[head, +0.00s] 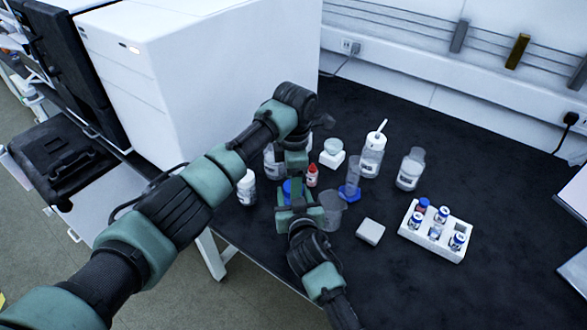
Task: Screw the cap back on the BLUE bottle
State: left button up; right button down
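A blue object (287,188), seemingly the blue bottle or its cap, shows in small patches between my two grippers; most of it is hidden, so I cannot tell cap from bottle. My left arm comes over from the left, and its gripper (294,168) points down just above the blue patch. My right arm comes up from the bottom, and its gripper (295,208) is at the blue patch, just below the left one in the picture. The fingers of both are too hidden and small to show whether they are open or shut.
Close by stand a white-capped bottle (246,188), a small red-capped bottle (312,176), a clear beaker (332,212) and a blue-based cylinder (350,190). A wash bottle (372,158), clear bottle (410,170), white block (370,231) and vial rack (447,252) stand right. A white instrument (210,70) is behind.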

pick_arm(q)
jog(key=shift+f, duration=0.75)
grip_shut()
jog(key=m, duration=0.3)
jog(key=shift+o, duration=0.5)
grip_release()
jog(key=shift+r, duration=0.1)
